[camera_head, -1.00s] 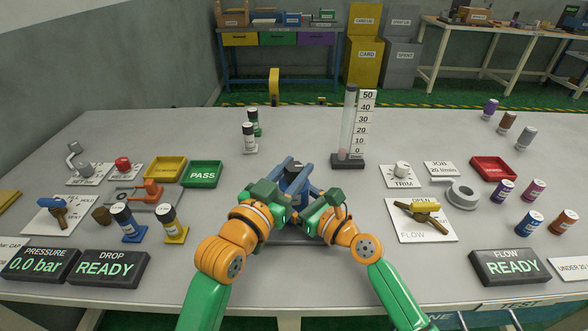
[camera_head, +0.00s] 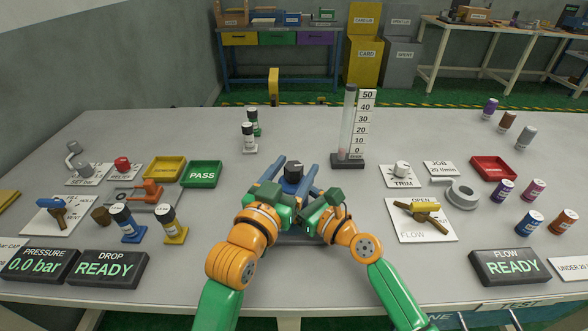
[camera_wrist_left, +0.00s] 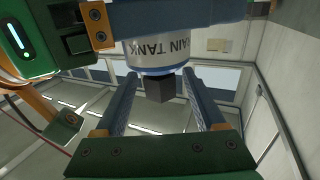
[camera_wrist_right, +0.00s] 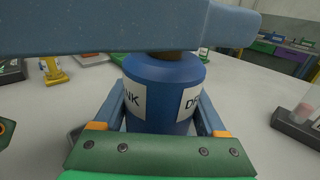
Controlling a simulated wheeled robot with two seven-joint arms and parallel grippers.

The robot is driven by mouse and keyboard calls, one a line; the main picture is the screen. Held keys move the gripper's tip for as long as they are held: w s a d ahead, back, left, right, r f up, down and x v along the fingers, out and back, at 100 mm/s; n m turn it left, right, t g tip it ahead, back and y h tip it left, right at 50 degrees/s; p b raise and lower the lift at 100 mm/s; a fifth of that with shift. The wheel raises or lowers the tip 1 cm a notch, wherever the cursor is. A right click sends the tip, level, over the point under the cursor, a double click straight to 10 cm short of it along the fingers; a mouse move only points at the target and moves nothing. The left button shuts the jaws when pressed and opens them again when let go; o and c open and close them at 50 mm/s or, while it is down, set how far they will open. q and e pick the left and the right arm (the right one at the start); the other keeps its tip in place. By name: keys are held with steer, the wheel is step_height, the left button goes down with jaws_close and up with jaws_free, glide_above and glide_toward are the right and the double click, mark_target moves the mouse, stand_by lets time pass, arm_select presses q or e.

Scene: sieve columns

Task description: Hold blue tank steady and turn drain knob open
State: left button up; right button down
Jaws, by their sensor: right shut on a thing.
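The blue tank (camera_wrist_right: 160,85) stands upright in the right wrist view, its white label partly visible. My right gripper (camera_wrist_right: 160,112) is shut on it, one finger on each side. In the head view the tank is mostly hidden by my grippers. The dark drain knob (camera_head: 293,172) tops the tank. My left gripper (camera_head: 296,163) is open, its two blue fingers on either side of the knob. In the left wrist view the knob (camera_wrist_left: 160,87) sits between the spread fingers with a gap on both sides.
A graduated cylinder (camera_head: 348,130) stands behind and right of the tank. The table behind the tank is largely clear.

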mark_target(290, 176)
arm_select(q)
steer(key=v, duration=0.7)
steer(key=shift+s+a, duration=0.15)
steer(key=shift+s, duration=0.1)
steer(key=shift+r, duration=0.1)
